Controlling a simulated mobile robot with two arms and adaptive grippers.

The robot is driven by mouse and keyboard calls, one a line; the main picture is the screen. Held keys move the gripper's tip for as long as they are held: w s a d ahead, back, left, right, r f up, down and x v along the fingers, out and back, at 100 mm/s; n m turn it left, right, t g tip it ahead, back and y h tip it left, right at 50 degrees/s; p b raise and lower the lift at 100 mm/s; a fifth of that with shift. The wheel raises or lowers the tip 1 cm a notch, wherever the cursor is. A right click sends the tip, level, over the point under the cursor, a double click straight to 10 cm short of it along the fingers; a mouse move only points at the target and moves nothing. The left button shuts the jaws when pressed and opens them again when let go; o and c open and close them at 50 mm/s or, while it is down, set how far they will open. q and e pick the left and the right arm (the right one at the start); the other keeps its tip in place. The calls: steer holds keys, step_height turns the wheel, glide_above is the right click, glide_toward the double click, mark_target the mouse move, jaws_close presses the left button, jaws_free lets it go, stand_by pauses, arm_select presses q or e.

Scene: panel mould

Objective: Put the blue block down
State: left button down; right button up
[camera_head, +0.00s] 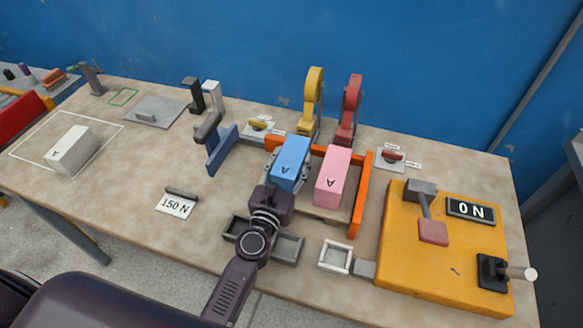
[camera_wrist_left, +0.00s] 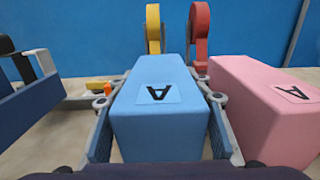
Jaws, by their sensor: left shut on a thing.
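The blue block (camera_head: 291,157), marked with an A, is between the fingers of my left gripper (camera_head: 288,165), which is shut on it. In the left wrist view the blue block (camera_wrist_left: 160,110) fills the middle, with a finger along each side. A pink block (camera_head: 332,176), also marked A, stands close to its right; it also shows in the left wrist view (camera_wrist_left: 270,110). Both are at an orange frame (camera_head: 361,195). I cannot tell whether the blue block's underside touches anything. My right gripper is not in view.
A white block (camera_head: 72,149) stands in a white outline at the left. Yellow (camera_head: 313,98) and red (camera_head: 350,108) upright parts stand behind the blocks. A yellow panel (camera_head: 440,265) with an ON display is at the right. The table's left-middle is mostly clear around a 150 N sign (camera_head: 176,204).

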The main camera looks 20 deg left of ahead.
arm_select(q)
steer(key=shift+f, duration=0.25)
steer(key=shift+r, duration=0.15)
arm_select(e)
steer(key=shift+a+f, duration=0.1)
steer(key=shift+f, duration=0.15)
arm_select(q)
steer(key=c, duration=1.1)
jaws_free()
steer(key=shift+f, duration=0.3)
steer(key=shift+c, duration=0.2)
steer(key=shift+o, duration=0.6)
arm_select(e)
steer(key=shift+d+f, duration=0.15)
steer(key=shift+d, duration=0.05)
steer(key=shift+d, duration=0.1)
